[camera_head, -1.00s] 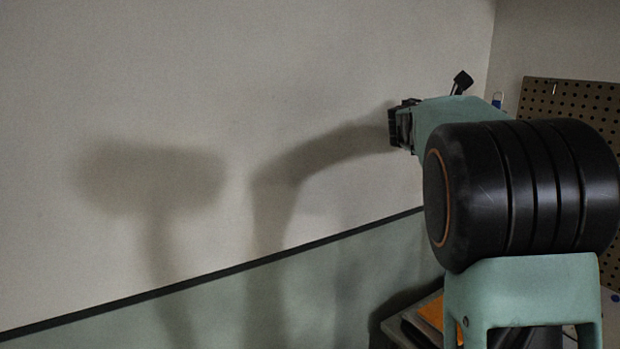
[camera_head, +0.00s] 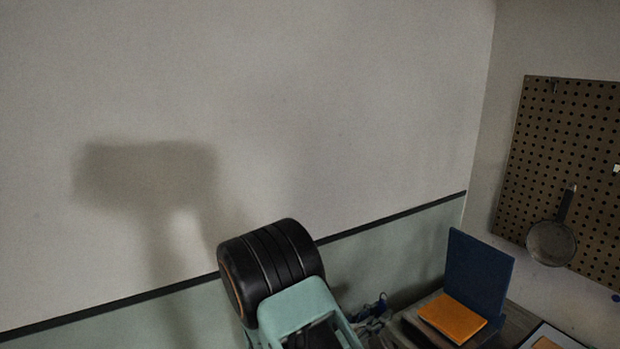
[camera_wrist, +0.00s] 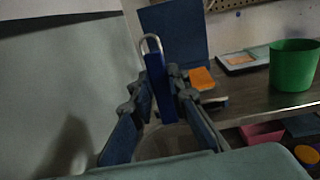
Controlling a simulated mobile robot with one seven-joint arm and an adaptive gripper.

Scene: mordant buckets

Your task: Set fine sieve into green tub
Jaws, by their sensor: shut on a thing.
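In the wrist view my gripper (camera_wrist: 160,92) is shut on the blue handle (camera_wrist: 155,88) of a sieve, with a metal hanging loop at its top. A pale round part (camera_wrist: 168,142), likely the sieve's bowl, shows partly behind the fingers; its mesh cannot be made out. The green tub (camera_wrist: 293,66) stands upright on the bench at the right, apart from the gripper and the sieve. The tub's inside is hidden. In the head view my gripper (camera_head: 372,312) shows small and dark beside the bench, partly behind my arm.
A blue panel (camera_head: 478,272) stands on the bench behind an orange pad (camera_head: 452,319). Another pan-shaped sieve (camera_head: 551,243) hangs on the pegboard (camera_head: 570,165). Under the bench are a pink bin (camera_wrist: 262,132) and a yellow round thing (camera_wrist: 307,155). The bench front beside the tub looks clear.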

